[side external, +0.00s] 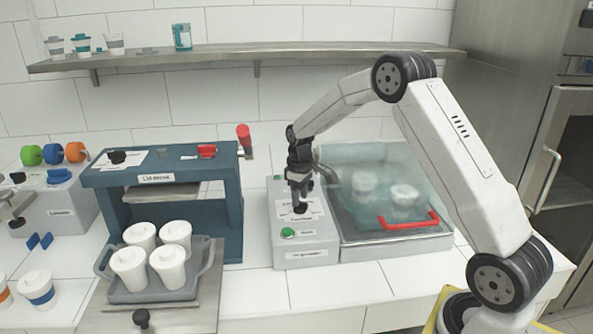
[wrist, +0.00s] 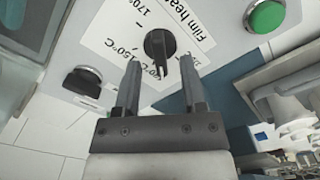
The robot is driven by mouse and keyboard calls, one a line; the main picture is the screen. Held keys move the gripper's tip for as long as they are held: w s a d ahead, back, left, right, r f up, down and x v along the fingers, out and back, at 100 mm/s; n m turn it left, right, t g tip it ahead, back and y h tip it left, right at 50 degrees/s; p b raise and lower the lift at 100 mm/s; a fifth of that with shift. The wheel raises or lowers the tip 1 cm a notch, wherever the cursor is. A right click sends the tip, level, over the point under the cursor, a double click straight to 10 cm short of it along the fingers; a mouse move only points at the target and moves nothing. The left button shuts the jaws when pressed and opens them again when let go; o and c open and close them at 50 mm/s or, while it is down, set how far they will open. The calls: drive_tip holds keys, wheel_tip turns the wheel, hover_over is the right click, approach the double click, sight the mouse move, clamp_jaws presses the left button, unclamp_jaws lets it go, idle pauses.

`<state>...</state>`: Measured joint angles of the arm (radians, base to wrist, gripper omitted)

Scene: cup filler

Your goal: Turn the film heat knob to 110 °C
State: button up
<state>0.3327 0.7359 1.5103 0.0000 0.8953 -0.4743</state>
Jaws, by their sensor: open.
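The film heat knob (wrist: 160,44) is a small black knob on a white label with the words "Film hea…" and partly readable temperature marks. It also shows in the side view (side external: 300,208) on top of the grey control box (side external: 305,254). My gripper (wrist: 159,62) is open, its two fingers pointing at the knob, with the tips just short of it or level with its near edge. In the side view my gripper (side external: 300,188) is directly above the knob, pointing down. I cannot tell which mark the knob points to.
A green button (wrist: 265,15) and another black knob (wrist: 84,82) sit near the film heat knob. A clear-lidded chamber with a red handle (side external: 410,223) stands to the right. A blue sealing press (side external: 232,185) and a grey tray (side external: 112,290) of white cups stand to the left.

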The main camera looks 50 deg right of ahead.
drive_tip(key=shift+r, duration=3.15)
drive_tip(key=o, duration=0.6)
drive_tip(key=shift+o, duration=0.2)
drive_tip(key=d+m+y, duration=0.1)
drive_tip(key=m, duration=0.5)
drive_tip(key=d+m+y, duration=0.1)
drive_tip(key=m+y, duration=0.1)
drive_tip(key=m, duration=0.4)
drive_tip(key=d+m+y, duration=0.1)
drive_tip(key=m, duration=0.5)
drive_tip(key=shift+w+d+f+g+y, duration=0.15)
drive_tip(key=shift+w+f+g+y, duration=0.1)
drive_tip(key=shift+f+g+y, duration=0.05)
drive_tip(key=shift+f, duration=0.15)
drive_tip(key=shift+x, duration=3.75)
